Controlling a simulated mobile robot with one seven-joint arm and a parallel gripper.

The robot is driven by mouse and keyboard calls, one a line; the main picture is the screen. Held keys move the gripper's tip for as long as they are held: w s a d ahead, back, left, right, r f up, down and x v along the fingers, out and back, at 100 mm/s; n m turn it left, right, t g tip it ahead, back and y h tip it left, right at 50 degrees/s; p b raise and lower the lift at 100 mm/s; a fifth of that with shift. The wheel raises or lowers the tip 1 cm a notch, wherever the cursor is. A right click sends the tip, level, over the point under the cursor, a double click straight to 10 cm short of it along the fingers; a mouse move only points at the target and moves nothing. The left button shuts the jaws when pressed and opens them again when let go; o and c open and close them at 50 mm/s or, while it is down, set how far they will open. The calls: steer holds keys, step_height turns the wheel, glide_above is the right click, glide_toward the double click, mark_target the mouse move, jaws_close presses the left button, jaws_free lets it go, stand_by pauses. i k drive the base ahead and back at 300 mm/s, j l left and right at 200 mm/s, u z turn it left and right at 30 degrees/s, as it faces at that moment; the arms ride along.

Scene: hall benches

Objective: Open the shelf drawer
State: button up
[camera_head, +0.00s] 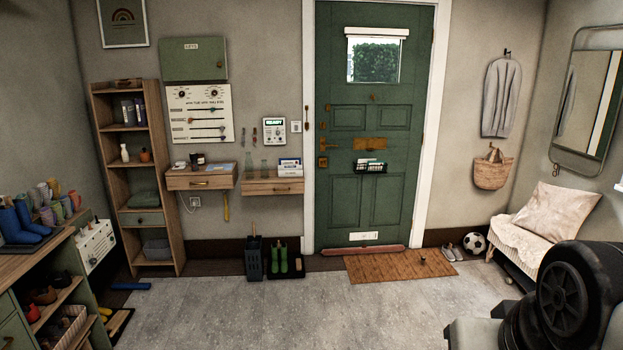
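The tall wooden shelf (165,176) stands against the back wall at the left. Its grey-green drawer (143,219) is low in the shelf, below a green folded cloth (143,199), and looks shut. A small knob shows at the middle of its front. Two wall-mounted wooden shelves to its right also have drawers: the left one (185,184) and the right one (258,188). Both look shut. My gripper is not in view; only a dark part of my arm shows at the lower right, far from the tall shelf.
A bench with boots and shoe shelves (62,268) fills the left side. A blue item (131,286) lies on the floor before the tall shelf. An umbrella stand (254,262) and green boots (283,262) stand by the wall. The grey floor (255,315) in the middle is clear.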

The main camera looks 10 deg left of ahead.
mark_target(213, 182)
steer(key=u, duration=1.2)
steer(key=i+u, duration=0.15)
steer(key=i, duration=5.3)
steer(key=i+j+z, duration=0.1)
steer(key=i+z, duration=0.2)
steer(key=i, duration=0.35)
